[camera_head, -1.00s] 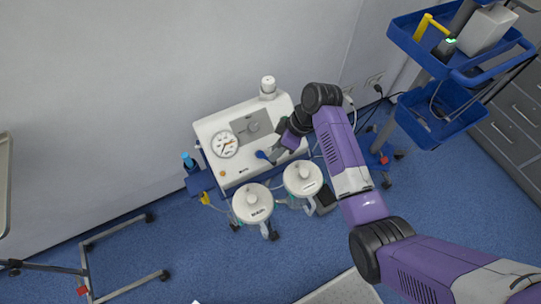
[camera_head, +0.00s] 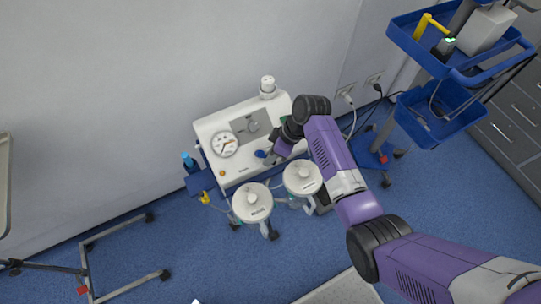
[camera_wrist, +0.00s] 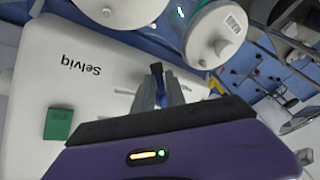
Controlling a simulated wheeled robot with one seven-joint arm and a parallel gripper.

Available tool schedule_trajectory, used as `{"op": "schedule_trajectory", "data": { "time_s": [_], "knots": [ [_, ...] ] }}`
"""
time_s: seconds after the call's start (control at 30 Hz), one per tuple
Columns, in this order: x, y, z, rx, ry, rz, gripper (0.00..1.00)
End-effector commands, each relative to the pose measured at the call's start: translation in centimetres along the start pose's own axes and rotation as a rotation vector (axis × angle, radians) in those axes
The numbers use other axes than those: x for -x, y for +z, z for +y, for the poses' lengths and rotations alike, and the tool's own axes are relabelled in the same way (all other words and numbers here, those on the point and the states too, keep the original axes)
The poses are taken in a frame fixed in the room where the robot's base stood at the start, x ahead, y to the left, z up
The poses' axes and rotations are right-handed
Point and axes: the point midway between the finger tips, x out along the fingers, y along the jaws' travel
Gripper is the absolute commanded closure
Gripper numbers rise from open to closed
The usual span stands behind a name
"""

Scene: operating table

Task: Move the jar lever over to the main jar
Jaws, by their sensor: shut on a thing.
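The jar lever (camera_head: 260,154) is a small blue handle on the lower front of the white suction unit (camera_head: 208,128). My gripper (camera_head: 268,157) is at it and shut on it. In the wrist view the grey fingers of my gripper (camera_wrist: 157,80) close around the dark blue lever (camera_wrist: 157,68), whose end shows between them. The main jar (camera_head: 252,201) is the left of two white-lidded jars below the panel. The second jar (camera_head: 302,177) stands to its right. The lever's pivot is hidden by the fingers.
The unit carries a round gauge (camera_head: 224,144) and a grey dial panel (camera_head: 252,126). A white bottle (camera_head: 268,87) stands behind it. A blue-shelved trolley (camera_head: 440,112) is at the right. A metal stand frame (camera_head: 125,284) is at the lower left, with open blue floor between.

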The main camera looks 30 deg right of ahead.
Motion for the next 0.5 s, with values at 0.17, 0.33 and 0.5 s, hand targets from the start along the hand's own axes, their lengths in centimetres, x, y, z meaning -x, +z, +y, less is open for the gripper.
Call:
{"op": "schedule_trajectory", "data": {
  "time_s": [0.17, 0.33, 0.5],
  "knots": [
    [-0.02, 0.04, -0.14, -0.022, -0.005, 0.014, 1.00],
    [-0.13, 0.10, -0.30, -0.084, -0.011, 0.056, 1.00],
    [-0.36, 0.17, -0.65, -0.189, -0.024, 0.125, 1.00]
  ]
}}
